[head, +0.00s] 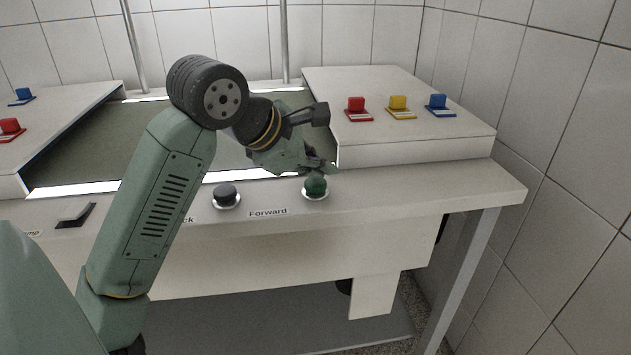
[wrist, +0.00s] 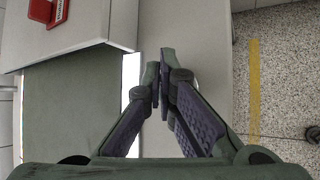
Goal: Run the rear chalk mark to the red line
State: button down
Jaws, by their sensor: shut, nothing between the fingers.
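A green push button (head: 315,187) sits in a pale collar on the front ledge, right of the word "Forward". My gripper (head: 318,166) is shut and empty, its fingertips just above or at the green button. I cannot tell whether they touch. In the wrist view my gripper (wrist: 160,76) has its fingers together over the pale ledge, and the button is hidden. A dark button (head: 226,194) stands left of the green one, its label partly covered by my arm. The grey-green sheet (head: 80,140) lies between the two side panels. I see no chalk mark or red line on its visible part.
The right panel (head: 400,145) carries red (head: 357,105), yellow (head: 399,104) and blue (head: 438,102) tabs. A red tab (head: 10,127) and a blue tab (head: 23,95) sit on the left. A black rocker switch (head: 76,214) is on the ledge. Tiled walls stand behind and right.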

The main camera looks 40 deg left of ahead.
aim_at(318, 184)
jog(key=shift+f+b, duration=0.5)
jog(key=shift+b, duration=0.05)
dwell(0.4)
jog(key=shift+r, duration=0.1)
dwell(0.4)
jog(key=shift+r+p, duration=0.4)
jog(key=shift+r, duration=0.45)
jog(key=shift+r+p, duration=1.4)
jog(key=shift+r, duration=1.1)
